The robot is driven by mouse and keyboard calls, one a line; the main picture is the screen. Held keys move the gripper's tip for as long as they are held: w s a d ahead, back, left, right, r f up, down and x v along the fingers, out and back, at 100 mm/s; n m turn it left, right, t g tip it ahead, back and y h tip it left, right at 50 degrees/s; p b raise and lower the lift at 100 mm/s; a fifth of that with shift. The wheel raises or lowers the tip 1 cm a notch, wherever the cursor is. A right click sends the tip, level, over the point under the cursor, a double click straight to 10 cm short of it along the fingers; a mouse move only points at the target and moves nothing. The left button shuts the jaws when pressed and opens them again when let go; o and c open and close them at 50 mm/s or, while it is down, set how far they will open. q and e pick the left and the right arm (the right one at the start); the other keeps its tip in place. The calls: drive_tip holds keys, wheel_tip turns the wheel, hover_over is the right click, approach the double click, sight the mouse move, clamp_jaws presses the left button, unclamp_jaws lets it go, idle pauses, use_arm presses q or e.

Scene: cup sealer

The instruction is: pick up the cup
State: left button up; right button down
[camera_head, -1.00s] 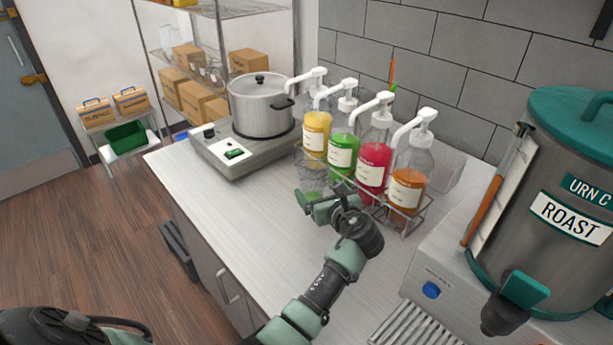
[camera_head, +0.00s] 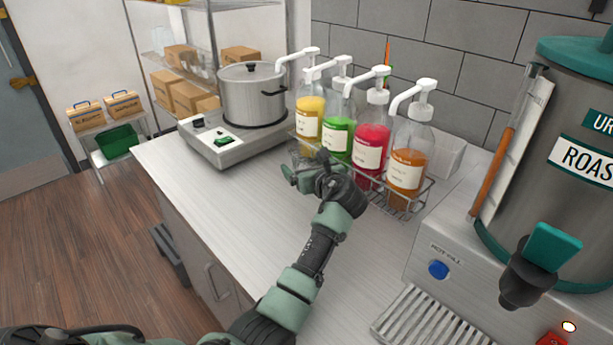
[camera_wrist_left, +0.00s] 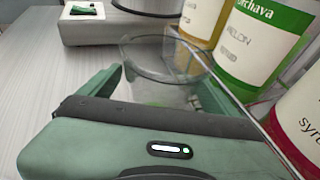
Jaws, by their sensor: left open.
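A clear, see-through cup (camera_wrist_left: 160,62) stands in front of the syrup bottles. In the left wrist view it sits between the two green fingers of my left gripper (camera_wrist_left: 158,95), which are open on either side of it. The gripper body hides the cup's lower part, and I cannot tell whether a finger touches it. In the head view my left gripper (camera_head: 308,172) is low over the counter in front of the yellow and green bottles, and the cup is hard to make out there. My right gripper is not in view.
A wire rack (camera_head: 412,207) of syrup bottles stands close behind and right of my gripper. A pot (camera_head: 252,97) sits on a hot plate (camera_head: 205,145) at the back left. The urn (camera_head: 535,190) stands at the right. The front left counter (camera_head: 215,205) is clear.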

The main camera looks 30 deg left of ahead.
use_arm(q)
drive_tip(key=c, duration=1.4)
drive_tip(key=shift+r, duration=0.15)
wheel_tip(320, 180, up, 10)
